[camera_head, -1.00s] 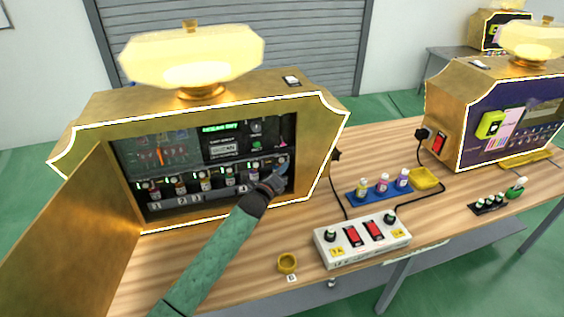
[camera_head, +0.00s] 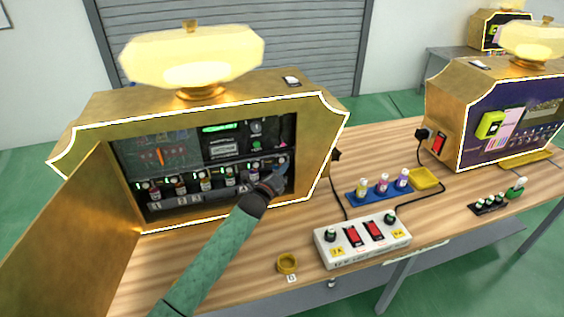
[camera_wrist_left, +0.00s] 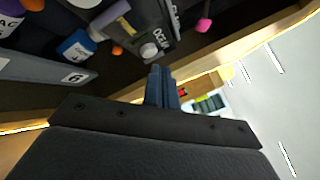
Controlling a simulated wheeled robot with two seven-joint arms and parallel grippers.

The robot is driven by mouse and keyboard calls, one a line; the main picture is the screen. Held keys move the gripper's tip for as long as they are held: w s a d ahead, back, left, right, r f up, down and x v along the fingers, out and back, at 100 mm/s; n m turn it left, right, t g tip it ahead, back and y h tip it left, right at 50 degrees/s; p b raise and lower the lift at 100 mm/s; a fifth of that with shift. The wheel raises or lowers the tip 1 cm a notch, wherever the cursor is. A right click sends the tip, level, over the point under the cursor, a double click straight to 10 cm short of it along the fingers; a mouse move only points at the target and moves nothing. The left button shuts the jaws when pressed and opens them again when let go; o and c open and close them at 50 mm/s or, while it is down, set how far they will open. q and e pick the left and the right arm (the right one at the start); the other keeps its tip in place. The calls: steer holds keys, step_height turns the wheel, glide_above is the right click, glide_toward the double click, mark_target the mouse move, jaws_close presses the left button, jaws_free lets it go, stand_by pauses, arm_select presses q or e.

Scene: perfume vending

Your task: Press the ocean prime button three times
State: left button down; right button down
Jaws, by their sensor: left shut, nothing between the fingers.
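The gold perfume machine (camera_head: 320,120) stands on the table with its front door (camera_head: 75,240) swung open at the left. Inside is a row of small bottles (camera_head: 205,181) and a small lit screen (camera_head: 223,146). My left gripper (camera_head: 283,167) is shut and empty, reaching into the right end of the opening. My gripper hides part of the button area in the head view. My right gripper is not in view.
A white switch box (camera_head: 362,241) with red switches and a small gold cup (camera_head: 287,263) are right of my arm. A blue tray (camera_head: 378,192) of bottles and a second gold machine (camera_head: 450,120) are further right. The machine's frame closely surrounds my gripper.

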arm_select(q)
steer(key=shift+w+a, duration=0.1)
steer(key=shift+w, duration=0.05)
stand_by(0.6)
steer(key=shift+w, duration=0.25)
steer(key=shift+w+a, duration=0.2)
steer(key=shift+w, duration=0.2)
stand_by(1.1)
steer(key=shift+s+d, duration=0.3)
steer(key=shift+s, duration=0.5)
steer(key=shift+s, duration=0.1)
